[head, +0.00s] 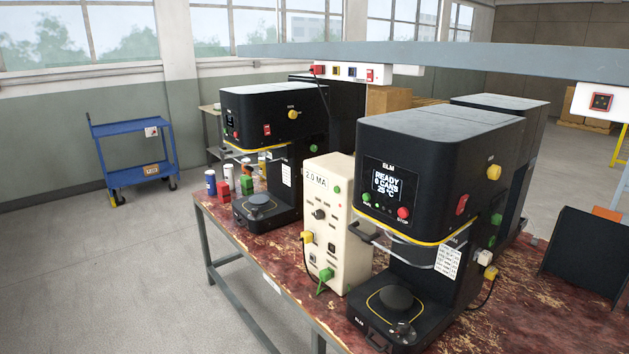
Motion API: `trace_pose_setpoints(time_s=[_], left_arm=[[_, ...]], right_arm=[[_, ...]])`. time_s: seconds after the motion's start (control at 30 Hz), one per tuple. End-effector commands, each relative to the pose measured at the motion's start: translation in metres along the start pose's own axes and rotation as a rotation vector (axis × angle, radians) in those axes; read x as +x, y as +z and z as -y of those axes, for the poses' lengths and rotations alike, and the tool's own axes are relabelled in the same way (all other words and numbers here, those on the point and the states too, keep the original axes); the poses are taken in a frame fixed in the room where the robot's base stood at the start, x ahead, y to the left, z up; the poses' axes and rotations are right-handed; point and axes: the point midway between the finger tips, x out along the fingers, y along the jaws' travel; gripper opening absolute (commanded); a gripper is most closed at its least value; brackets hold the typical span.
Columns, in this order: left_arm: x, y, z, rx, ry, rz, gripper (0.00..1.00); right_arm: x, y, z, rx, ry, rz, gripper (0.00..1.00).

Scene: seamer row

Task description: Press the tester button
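The tester (346,225) appears to be the cream upright box between two black seamers on the worn red bench. Its display (316,178) reads 2.0 MA. A black knob (319,214) is in the middle. A yellow plug (306,237) and a green plug (326,274) are in its lower front. I cannot tell which control is the tester button. Neither of my grippers is in view.
The near seamer (440,170) reads READY, 0 CANS, 25 °C; the far seamer (272,120) stands behind left. A grey beam (440,57) crosses overhead. A blue cart (133,150) stands on open floor at left.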

Motion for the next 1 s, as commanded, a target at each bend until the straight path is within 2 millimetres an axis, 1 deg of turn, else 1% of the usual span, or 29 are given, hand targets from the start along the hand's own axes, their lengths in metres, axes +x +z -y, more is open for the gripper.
trace_pose_setpoints(time_s=[0.37,0.47,0.5,0.57,1.0], left_arm=[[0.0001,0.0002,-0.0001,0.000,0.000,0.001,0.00],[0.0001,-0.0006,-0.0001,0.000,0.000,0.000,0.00],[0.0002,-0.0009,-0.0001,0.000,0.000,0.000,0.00],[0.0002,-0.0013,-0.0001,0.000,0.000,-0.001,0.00],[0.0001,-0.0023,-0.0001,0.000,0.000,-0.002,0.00]], right_arm=[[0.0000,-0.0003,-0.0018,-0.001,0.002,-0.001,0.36],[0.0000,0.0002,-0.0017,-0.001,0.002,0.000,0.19],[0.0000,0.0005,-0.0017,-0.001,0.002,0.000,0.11],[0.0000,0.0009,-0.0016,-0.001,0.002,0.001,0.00],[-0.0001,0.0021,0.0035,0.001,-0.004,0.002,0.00]])
